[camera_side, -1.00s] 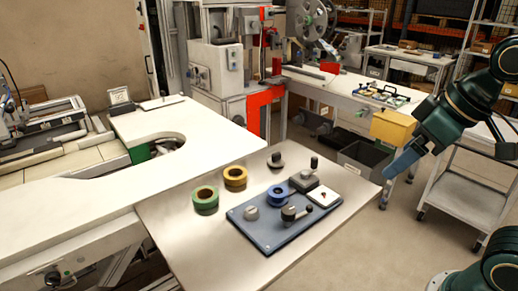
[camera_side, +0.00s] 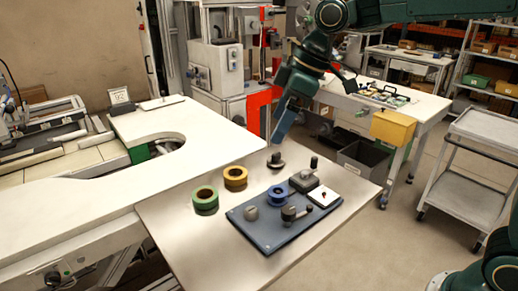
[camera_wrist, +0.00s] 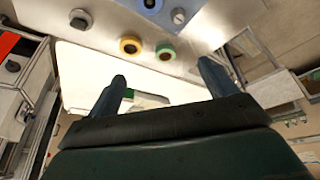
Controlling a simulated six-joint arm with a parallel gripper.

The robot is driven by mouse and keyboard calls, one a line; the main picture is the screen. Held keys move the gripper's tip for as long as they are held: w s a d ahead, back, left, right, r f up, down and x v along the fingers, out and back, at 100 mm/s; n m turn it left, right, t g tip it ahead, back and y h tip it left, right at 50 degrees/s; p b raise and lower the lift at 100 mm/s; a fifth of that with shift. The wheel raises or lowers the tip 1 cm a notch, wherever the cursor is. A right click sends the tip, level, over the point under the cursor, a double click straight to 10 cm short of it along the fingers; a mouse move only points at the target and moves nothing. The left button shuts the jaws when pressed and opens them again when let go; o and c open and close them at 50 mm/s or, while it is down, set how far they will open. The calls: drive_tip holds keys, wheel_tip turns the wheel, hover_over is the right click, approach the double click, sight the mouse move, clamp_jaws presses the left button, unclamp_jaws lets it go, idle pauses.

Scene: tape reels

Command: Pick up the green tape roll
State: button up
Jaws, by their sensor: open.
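The green tape roll (camera_side: 205,200) lies flat on the metal table at its left side. It also shows in the wrist view (camera_wrist: 166,52), at the top and just right of a yellow roll. My gripper (camera_side: 279,142) is above the far part of the table, up and to the right of the green roll and clear of it. In the wrist view my gripper (camera_wrist: 162,72) has its two fingers wide apart with nothing between them. The yellow tape roll (camera_side: 235,178) lies just behind the green one.
The plate also carries a lever and small fittings. A dark round knob piece (camera_side: 275,163) stands near the table's far edge, below my gripper. A white worktop (camera_side: 75,203) adjoins the left. Bare table (camera_side: 200,245) lies in front of the green roll.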

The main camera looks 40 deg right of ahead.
drive_tip(key=w+a+f+n+g, duration=0.1)
drive_tip(key=w+a+f+n, duration=0.3)
drive_tip(key=w, duration=0.6)
wheel_tip(320, 180, down, 3)
drive_tip(key=shift+w+a+f+n+g+y, duration=0.2)
drive_tip(key=shift+a+n+g+y, duration=0.15)
drive_tip(key=shift+a, duration=0.65)
drive_tip(key=shift+f, duration=0.15)
hover_over(209, 189)
drive_tip(key=s+d, duration=0.2)
drive_tip(key=f, duration=0.7)
drive_tip(key=shift+s+a+f, duration=0.1)
drive_tip(key=shift+s+a, duration=0.1)
drive_tip(key=shift+a, duration=0.05)
drive_tip(key=shift+a+f, duration=0.1)
drive_tip(key=shift+f, duration=0.1)
drive_tip(key=shift+x, duration=2.6)
drive_tip(key=shift+w+a, duration=0.1)
drive_tip(key=shift+a, duration=0.1)
